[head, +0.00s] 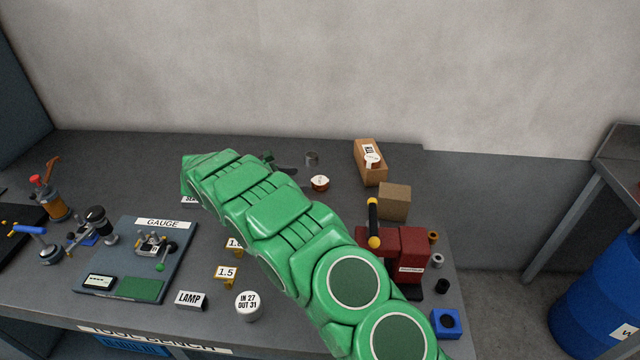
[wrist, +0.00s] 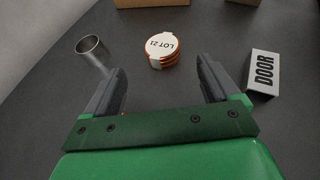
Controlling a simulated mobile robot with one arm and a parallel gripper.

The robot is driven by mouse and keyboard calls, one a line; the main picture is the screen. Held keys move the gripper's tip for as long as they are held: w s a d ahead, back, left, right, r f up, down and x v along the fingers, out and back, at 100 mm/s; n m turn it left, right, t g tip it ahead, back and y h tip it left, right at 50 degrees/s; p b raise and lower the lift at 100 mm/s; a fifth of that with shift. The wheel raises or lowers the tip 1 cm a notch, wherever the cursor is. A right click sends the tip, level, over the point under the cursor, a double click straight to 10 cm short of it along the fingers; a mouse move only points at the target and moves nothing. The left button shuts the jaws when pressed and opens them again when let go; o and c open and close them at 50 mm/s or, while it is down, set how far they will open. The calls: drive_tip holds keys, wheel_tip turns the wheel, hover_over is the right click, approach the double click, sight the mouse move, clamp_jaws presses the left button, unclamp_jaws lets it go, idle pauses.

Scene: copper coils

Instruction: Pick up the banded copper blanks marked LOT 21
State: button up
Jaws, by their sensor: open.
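The banded copper blanks (wrist: 163,50) show in the wrist view as a short stack of orange-brown discs with a white band marked LOT 21 on top. My gripper (wrist: 163,82) is open and empty. The stack lies beyond the fingertips, roughly centred between them and apart from both. In the head view a small copper-rimmed stack with a white top (head: 320,182) sits on the bench beside my green arm; its lettering is too small to read there. My gripper is mostly hidden behind my arm in the head view, with dark finger parts (head: 284,168) showing.
Cardboard boxes (head: 394,201) stand behind. A red machine (head: 408,250) is at the bench's right. A GAUGE board (head: 185,262) lies at left.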

sight(318, 181)
drive_tip(key=shift+x, duration=3.75)
drive_tip(key=shift+s+d+r, duration=0.1)
drive_tip(key=c, duration=1.2)
drive_tip(key=shift+c, duration=0.3)
drive_tip(key=shift+r, duration=0.15)
